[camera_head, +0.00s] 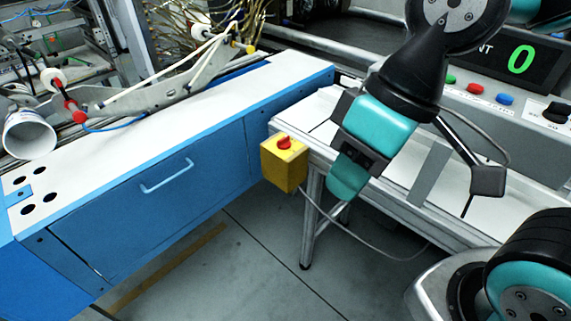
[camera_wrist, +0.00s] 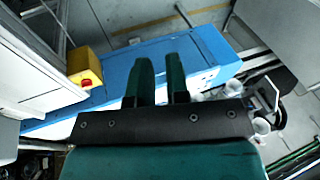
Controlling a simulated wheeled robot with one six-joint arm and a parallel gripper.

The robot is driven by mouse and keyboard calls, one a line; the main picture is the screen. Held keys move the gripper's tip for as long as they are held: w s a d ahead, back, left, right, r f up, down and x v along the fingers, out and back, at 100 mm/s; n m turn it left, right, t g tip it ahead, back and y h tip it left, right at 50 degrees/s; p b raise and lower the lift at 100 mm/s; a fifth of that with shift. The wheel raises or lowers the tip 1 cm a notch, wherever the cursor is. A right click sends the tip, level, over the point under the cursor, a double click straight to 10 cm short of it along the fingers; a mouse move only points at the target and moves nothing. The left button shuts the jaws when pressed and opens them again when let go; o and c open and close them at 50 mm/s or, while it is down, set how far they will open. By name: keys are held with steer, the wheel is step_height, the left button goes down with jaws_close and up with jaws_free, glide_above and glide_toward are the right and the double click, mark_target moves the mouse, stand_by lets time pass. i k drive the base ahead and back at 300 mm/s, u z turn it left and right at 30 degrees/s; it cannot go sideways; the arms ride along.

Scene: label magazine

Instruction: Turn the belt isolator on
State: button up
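The belt isolator is a yellow box (camera_head: 284,167) with a red rotary knob (camera_head: 285,142) on its top face. It is fixed at the end of the white bench, beside the blue cabinet. In the wrist view the yellow box (camera_wrist: 83,66) and its red knob (camera_wrist: 86,83) show to the left of my fingers. I cannot tell the knob's setting. My gripper (camera_head: 347,176) hangs over the bench edge, to the right of the box and apart from it. In the wrist view my gripper's two dark green fingers (camera_wrist: 161,58) stand apart with a narrow empty gap.
The blue cabinet (camera_head: 150,190) with a white top stands left of the isolator. The white bench (camera_head: 400,185) lies under my arm. A grey cable (camera_head: 345,235) loops below the box. A control panel (camera_head: 497,97) with coloured buttons and a green 0 display is at the right.

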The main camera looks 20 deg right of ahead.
mark_target(284, 144)
steer(key=k, duration=0.55)
steer(key=u, duration=0.55)
steer(key=i, duration=0.9)
steer(key=z, duration=0.2)
